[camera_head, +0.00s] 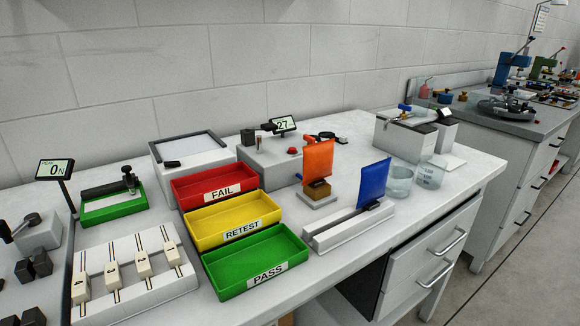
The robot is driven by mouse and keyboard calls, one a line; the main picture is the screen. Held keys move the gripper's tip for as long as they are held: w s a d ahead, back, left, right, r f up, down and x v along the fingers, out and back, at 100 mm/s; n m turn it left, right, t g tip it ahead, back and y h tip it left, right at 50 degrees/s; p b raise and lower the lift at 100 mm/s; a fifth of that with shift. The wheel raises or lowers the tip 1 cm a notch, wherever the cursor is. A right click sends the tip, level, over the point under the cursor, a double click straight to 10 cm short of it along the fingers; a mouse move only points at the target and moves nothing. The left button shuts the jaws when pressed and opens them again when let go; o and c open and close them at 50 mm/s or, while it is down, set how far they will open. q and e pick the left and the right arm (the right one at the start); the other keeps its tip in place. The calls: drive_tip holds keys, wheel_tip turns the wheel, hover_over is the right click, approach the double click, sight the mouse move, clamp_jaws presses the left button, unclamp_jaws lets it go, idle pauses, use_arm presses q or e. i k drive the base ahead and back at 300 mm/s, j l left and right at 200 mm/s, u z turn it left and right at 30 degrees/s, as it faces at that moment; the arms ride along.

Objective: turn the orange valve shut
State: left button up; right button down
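I cannot make out an orange valve in this view. The only clearly orange thing is a flat upright orange panel (317,160) above a small brass-coloured block (317,189) on a white base, near the middle of the bench. I cannot tell whether it is part of a valve. A small blue handle-like part (404,107) sits on a white box further back right. Neither of my grippers is in view.
A blue panel (373,183) stands on a long white block beside clear cups (400,181). Red (190,186), yellow (207,220) and green (228,268) trays sit left of centre. A slider board (120,256) lies left. Another cluttered bench (500,130) stands back right, with open floor before it.

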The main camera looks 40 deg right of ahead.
sight(310, 140)
drive_tip(key=z, duration=1.35)
